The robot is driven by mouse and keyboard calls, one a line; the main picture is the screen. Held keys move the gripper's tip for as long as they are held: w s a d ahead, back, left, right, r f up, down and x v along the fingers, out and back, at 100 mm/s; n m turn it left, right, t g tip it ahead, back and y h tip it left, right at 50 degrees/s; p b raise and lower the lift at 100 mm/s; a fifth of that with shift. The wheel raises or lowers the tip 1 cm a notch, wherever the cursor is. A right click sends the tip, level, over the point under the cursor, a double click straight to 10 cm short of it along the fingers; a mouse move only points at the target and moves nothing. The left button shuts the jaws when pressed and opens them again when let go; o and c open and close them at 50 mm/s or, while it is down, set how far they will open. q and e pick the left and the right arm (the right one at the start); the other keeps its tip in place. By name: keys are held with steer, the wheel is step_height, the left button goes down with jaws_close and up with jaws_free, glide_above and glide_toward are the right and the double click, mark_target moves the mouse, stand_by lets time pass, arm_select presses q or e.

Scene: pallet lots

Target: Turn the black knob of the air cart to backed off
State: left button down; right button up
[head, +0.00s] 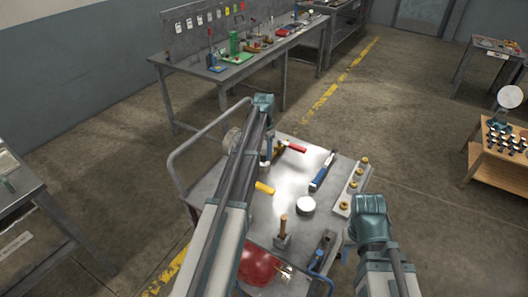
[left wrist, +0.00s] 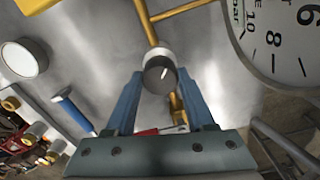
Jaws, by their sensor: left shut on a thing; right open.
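The black knob (left wrist: 160,74) is in the middle of the left wrist view, on a brass pipe, with a light collar and a short white mark on its face. My left gripper (left wrist: 163,90) has its blue fingers on both sides of it and is shut on it. A round gauge (left wrist: 285,38) marked in bar is close beside the knob. My right gripper (head: 348,248) is open near the cart's right edge, partly hidden by its wrist.
A workbench (head: 235,72) stands behind.

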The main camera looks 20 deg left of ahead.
arm_select(q)
steer(key=n, duration=0.6)
steer(key=shift+n, duration=0.3)
steer(key=n, duration=1.2)
steer(key=shift+n, duration=0.3)
steer(key=n, duration=0.6)
steer(key=shift+n, duration=0.4)
steer(key=shift+c, duration=1.3)
jaws_free()
